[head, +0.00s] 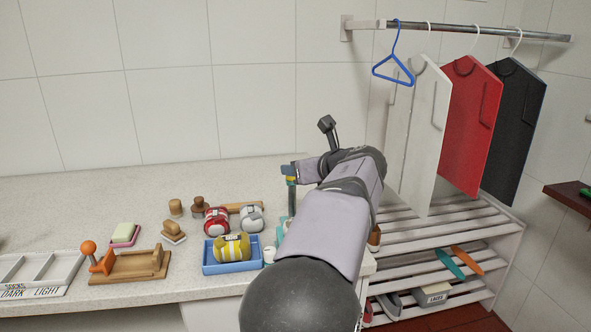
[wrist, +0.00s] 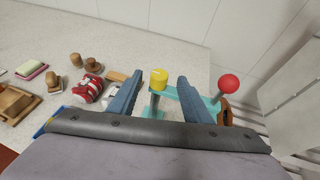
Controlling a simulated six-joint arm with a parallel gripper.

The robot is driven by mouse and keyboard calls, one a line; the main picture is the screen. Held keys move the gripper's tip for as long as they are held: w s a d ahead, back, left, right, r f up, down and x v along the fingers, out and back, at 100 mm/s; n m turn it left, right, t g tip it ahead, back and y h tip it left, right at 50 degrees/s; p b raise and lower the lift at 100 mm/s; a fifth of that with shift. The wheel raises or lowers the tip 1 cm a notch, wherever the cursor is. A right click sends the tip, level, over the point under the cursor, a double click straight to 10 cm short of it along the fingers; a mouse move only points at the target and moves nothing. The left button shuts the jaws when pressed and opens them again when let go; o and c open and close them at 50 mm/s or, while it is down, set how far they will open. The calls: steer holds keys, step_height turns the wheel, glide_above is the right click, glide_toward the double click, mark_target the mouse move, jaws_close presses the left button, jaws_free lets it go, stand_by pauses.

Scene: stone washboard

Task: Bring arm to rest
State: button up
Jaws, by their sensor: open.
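My arm reaches forward over the right end of the counter in the head view, and its own bulk largely hides the fingers there. In the wrist view my gripper (wrist: 160,78) is open, its two blue-grey fingers spread apart with nothing held between them. Beyond and between the fingertips stands a teal stand (wrist: 156,101) with a yellow cap (wrist: 159,76). A red ball knob (wrist: 229,84) is to the right of the right finger. I cannot tell whether the fingers touch the stand.
On the counter (head: 120,195) are a blue tray (head: 212,268) with a yellow-striped bundle (head: 232,247), a red bundle (head: 216,221), a grey bundle (head: 252,218), a wooden holder (head: 130,265) and soap (head: 123,233). A slatted rack (head: 440,240) and hanging boards (head: 470,120) are right. The counter's back left is clear.

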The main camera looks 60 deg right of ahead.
steer(key=shift+v, duration=0.8)
